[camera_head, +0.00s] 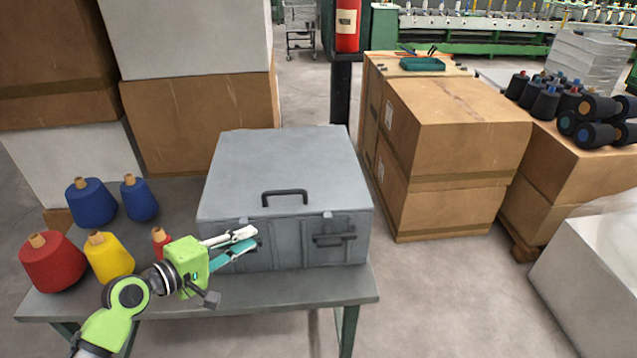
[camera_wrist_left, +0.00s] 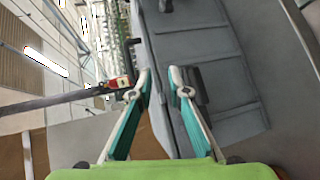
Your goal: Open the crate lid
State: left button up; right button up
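A grey crate (camera_head: 290,240) stands on a dark grey table. Its lid (camera_head: 285,155) is down and closed, with a black handle (camera_head: 285,194) near the front edge. A second dark handle (camera_head: 333,238) is on the front face. My left gripper (camera_head: 254,239) is in front of the crate's left part, below the lid edge. In the left wrist view its two fingers (camera_wrist_left: 162,72) are apart with nothing between them. The crate's grey side fills the right of that view, and the front handle (camera_wrist_left: 200,85) shows beside one finger. Contact with the crate cannot be told. My right gripper is not in view.
Blue (camera_head: 91,203), red (camera_head: 52,262) and yellow (camera_head: 108,258) yarn cones stand on the table (camera_head: 300,288) left of the crate, near my left arm. Cardboard boxes (camera_head: 450,130) stand to the right. More boxes (camera_head: 200,120) are stacked behind at the left.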

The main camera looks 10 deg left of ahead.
pick_arm(q)
jog(key=n+t, duration=0.1)
send_near(281, 194)
jog(key=shift+h, duration=0.3)
jog(key=p+x, duration=0.2)
jog(key=x, duration=0.9)
jog(key=shift+w+a+f, duration=0.1)
jog(key=shift+f, duration=0.05)
grip_shut()
